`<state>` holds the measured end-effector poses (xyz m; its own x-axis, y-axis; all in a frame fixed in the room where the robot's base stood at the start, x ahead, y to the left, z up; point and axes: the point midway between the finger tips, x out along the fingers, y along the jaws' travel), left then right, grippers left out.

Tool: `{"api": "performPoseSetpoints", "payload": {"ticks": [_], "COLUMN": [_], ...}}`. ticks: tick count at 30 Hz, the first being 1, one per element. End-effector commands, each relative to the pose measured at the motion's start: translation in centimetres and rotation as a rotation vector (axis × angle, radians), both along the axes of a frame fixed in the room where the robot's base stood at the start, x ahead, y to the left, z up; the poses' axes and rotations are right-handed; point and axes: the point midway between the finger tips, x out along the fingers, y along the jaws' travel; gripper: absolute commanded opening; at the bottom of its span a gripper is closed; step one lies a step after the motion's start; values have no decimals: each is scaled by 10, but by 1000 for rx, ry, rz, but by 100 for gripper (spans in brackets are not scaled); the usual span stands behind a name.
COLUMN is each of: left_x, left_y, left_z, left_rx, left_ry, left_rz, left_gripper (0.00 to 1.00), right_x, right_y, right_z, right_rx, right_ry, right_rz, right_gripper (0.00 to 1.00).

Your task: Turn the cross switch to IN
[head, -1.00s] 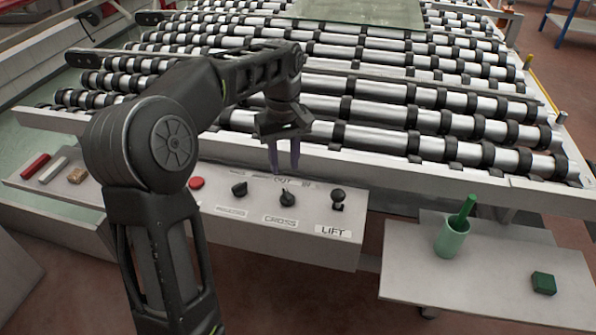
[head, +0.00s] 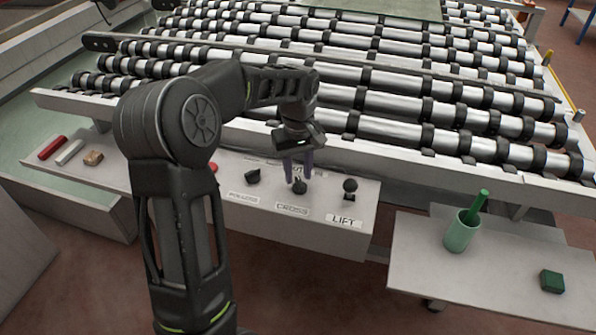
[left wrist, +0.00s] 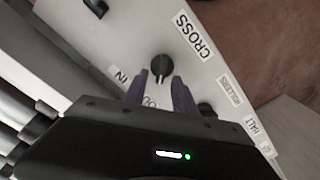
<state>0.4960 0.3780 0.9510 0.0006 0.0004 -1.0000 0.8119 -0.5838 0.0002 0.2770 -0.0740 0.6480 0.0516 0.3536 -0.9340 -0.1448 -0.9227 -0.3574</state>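The cross switch (head: 299,187) is a black knob on the white control panel (head: 350,222), above its CROSS label (head: 292,209). In the left wrist view, the knob (left wrist: 161,66) lies just beyond my fingertips, and its pointer seems to face the partly hidden OUT label. The IN label (left wrist: 120,77) shows beside one finger. My left gripper (head: 298,179) is open, its two purple fingers pointing down on either side of the knob; contact cannot be told. It also shows in the left wrist view (left wrist: 159,84). My right gripper is out of view.
A red button (head: 213,168) is partly behind my arm. The roller bed (head: 400,100) rises behind the panel. A side table (head: 490,275) holds a green cup (head: 459,233).

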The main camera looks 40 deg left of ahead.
Motion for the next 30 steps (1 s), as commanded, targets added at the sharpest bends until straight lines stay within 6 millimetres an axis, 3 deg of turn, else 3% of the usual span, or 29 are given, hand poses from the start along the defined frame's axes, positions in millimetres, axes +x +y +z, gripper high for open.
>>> {"api": "performPoseSetpoints", "payload": {"ticks": [10,22,30], "left_x": [0,0,0], "left_y": [0,0,0], "left_z": [-6,-6,-5], "left_rx": [0,0,0], "left_ry": [0,0,0], "left_rz": [0,0,0], "left_gripper": [33,0,0], "right_x": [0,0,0], "right_y": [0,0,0], "right_z": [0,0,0], "right_rx": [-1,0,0], "right_ry": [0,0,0], "right_rz": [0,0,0], "right_gripper": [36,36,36]}}
